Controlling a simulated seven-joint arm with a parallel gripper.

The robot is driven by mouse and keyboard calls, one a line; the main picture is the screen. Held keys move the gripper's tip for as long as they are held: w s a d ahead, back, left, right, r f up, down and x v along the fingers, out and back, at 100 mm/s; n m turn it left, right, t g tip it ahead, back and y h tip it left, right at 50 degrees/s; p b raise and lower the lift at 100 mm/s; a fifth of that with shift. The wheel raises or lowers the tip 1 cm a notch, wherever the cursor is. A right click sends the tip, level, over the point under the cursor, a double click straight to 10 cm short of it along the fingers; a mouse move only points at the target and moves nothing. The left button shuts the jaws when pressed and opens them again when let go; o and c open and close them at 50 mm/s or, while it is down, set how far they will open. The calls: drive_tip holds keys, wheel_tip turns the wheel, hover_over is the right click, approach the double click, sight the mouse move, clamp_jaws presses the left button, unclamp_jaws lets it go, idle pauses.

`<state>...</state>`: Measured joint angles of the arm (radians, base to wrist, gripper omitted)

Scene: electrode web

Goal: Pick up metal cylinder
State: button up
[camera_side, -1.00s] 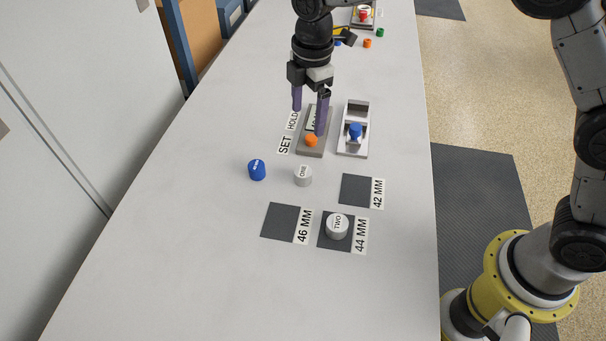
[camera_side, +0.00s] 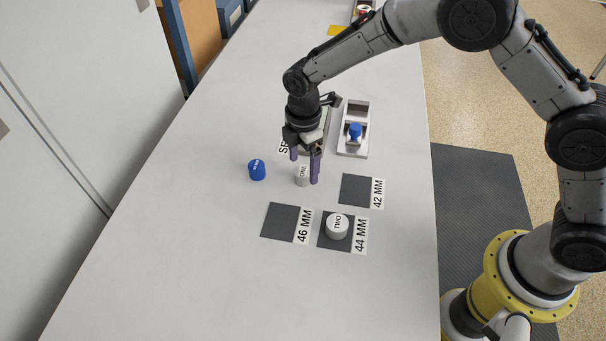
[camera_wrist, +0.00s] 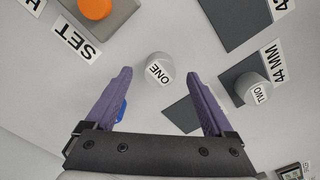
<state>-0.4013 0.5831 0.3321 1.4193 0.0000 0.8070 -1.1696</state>
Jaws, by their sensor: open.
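A small light-grey metal cylinder marked ONE (camera_side: 302,176) stands upright on the table. A larger metal cylinder marked TWO (camera_side: 337,226) stands on the 44 MM dark square. My gripper (camera_side: 304,169) is open, with its purple fingers pointing down close by the ONE cylinder; the right finger partly overlaps it in the side view. In the wrist view, the ONE cylinder (camera_wrist: 159,69) appears beyond and between the open fingertips (camera_wrist: 161,75), with nothing held. The TWO cylinder (camera_wrist: 253,89) shows at the right there.
Dark squares marked 46 MM (camera_side: 280,221) and 42 MM (camera_side: 356,189) are empty. A grey fixture with a blue knob (camera_side: 355,133) stands behind right. The left and front table areas are clear.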

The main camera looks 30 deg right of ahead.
sight(303, 171)
drive_tip(key=shift+f, duration=1.5)
clamp_jaws()
